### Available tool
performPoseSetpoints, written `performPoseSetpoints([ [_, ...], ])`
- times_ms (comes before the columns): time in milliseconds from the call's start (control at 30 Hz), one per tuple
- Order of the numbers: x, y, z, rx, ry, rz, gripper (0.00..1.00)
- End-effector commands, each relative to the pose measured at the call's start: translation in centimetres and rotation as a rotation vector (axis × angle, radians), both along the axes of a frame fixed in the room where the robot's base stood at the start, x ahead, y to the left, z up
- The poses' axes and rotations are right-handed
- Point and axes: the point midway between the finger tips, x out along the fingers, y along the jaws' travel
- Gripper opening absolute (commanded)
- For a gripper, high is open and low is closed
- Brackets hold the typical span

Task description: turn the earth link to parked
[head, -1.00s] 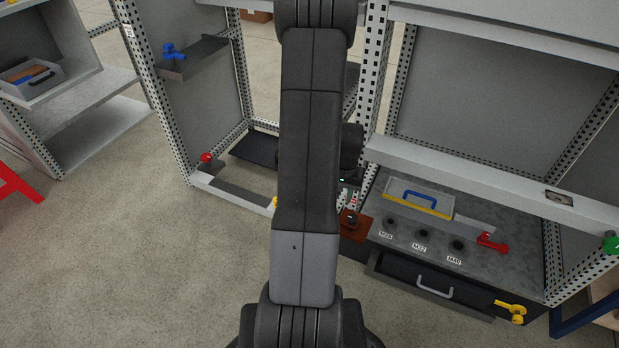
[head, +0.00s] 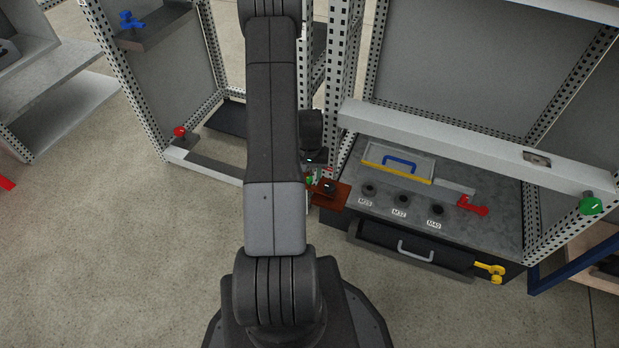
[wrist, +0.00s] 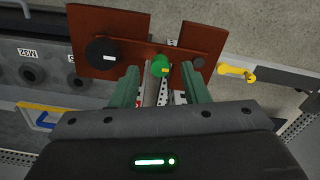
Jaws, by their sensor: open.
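A red-brown board (wrist: 92,30) with a brown bar across it shows in the wrist view; I take this to be the earth link. The bar carries a green knob (wrist: 160,66) at its middle, a black round knob (wrist: 101,51) to the left and a smaller dark round part to the right. My gripper (wrist: 159,69) is open, its two green fingers on either side of the green knob. I cannot tell whether they touch it. In the head view the board (head: 332,196) shows beside my arm, which hides my gripper there.
A yellow handle (wrist: 237,72) sits right of the board in the wrist view. In the head view, a grey bench top holds a tray with a blue handle (head: 400,160), several black knobs and a red handle (head: 474,206). Perforated posts (head: 342,75) stand close to my arm.

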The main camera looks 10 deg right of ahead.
Motion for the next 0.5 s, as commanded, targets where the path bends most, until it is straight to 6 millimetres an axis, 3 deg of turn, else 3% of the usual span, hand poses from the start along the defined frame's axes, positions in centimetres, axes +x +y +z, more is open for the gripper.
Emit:
performPoseSetpoints([
  [133, 0.02, 0.0, -1.31, 0.0, -0.001, 0.0, 0.41],
  [467, 0.02, 0.0, -1.56, 0.0, -0.001, 0.0, 0.41],
  [500, 0.02, 0.0, -1.56, 0.0, -0.001, 0.0, 0.35],
])
